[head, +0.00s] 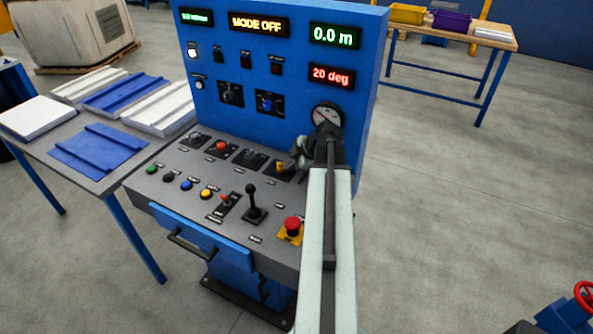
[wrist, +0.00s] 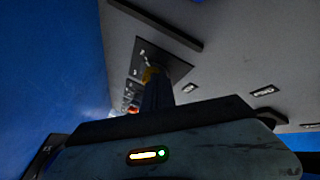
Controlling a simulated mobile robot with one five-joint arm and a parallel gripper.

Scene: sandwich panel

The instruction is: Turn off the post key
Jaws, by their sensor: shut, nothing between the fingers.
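A blue control panel (head: 290,40) shows a mode display (head: 258,24) reading MODE OFF. On its sloping grey desk, a small yellow-orange part (head: 281,166) sits on a dark switch plate (head: 272,172). It looks like the post key, but its label is too small to read. My gripper (head: 297,160) is shut and empty, with its tips right beside that part. In the wrist view, my gripper (wrist: 157,92) covers most of the switch, and a bit of yellow (wrist: 150,74) shows at its tips. I cannot tell whether they touch, nor the key's turn position.
A red emergency button (head: 292,225) and a black lever (head: 253,205) stand on the desk near my arm. A round gauge (head: 326,117) is on the upright panel behind my gripper. A table with panels (head: 90,150) stands at left. Open floor lies at right.

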